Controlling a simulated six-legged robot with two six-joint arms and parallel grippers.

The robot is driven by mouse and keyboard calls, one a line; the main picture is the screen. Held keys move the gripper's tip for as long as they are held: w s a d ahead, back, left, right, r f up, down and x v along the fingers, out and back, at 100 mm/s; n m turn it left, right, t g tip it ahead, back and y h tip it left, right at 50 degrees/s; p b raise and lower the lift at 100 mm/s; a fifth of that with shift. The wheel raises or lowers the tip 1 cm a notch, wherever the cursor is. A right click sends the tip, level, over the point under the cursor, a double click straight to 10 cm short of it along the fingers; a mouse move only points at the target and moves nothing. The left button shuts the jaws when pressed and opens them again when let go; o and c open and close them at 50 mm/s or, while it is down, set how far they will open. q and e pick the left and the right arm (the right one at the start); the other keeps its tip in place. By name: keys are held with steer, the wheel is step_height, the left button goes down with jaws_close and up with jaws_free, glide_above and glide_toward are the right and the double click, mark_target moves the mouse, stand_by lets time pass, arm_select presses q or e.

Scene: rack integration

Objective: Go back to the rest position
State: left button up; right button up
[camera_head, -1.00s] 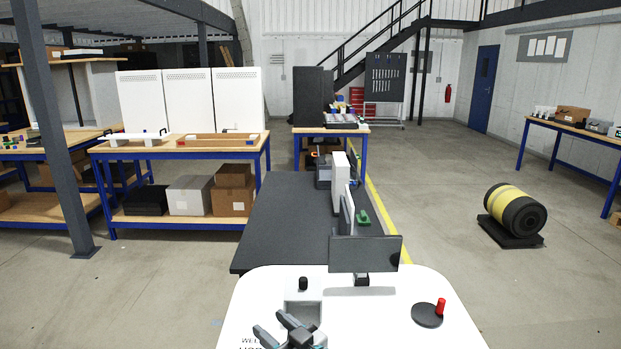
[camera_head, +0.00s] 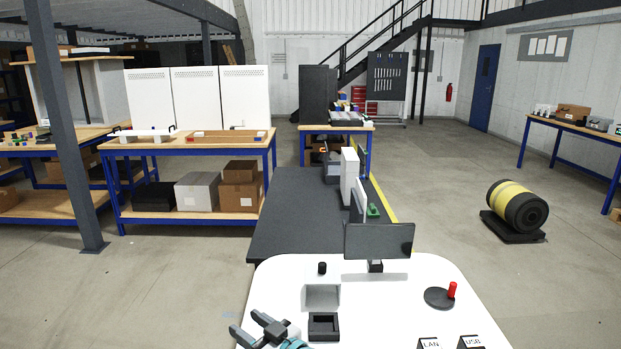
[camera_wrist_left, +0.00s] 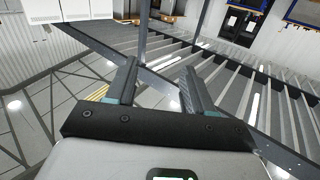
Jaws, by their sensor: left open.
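My left gripper (camera_head: 252,330) is at the lower left of the white table (camera_head: 290,280) in the head view. Its two fingers are apart and nothing is between them. In the left wrist view the open fingers (camera_wrist_left: 158,85) point out over a tilted view of the hall, with only the distant room between them. My right gripper is not in either view.
The white table carries a monitor (camera_head: 379,240), a red-handled black disc (camera_head: 440,298), a small black tray (camera_head: 323,326) and LAN (camera_head: 430,343) and USB (camera_head: 470,342) signs. A dark bench (camera_head: 293,205) adjoins behind. Open floor (camera_head: 440,190) lies to the right.

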arm_select(q)
steer(key=s+a+f+m+h+b, duration=0.2)
steer(key=a+f+m+b, duration=0.15)
steer(key=a+f, duration=1.05)
steer(key=s+f+m+g+h+b, duration=0.1)
steer(key=s+f+m+h, duration=0.3)
steer(key=f, duration=0.9)
steer(key=s+d+f+g+h, duration=0.3)
steer(key=s+d+h, duration=0.1)
steer(key=s, duration=0.5)
steer(key=s+d+f+g+h, duration=0.2)
steer(key=s+d, duration=0.4)
steer(key=s, duration=0.3)
steer(key=s+d+f+g+h+b, duration=0.1)
steer(key=s+d+f+g+h, duration=0.2)
steer(key=s, duration=0.7)
steer(key=d+g+h, duration=0.1)
steer(key=d+h, duration=0.1)
steer(key=shift+d+f+g+h, duration=0.15)
steer(key=shift+f+g+h, duration=0.15)
steer(key=shift+f, duration=0.05)
steer(key=shift+m, duration=0.25)
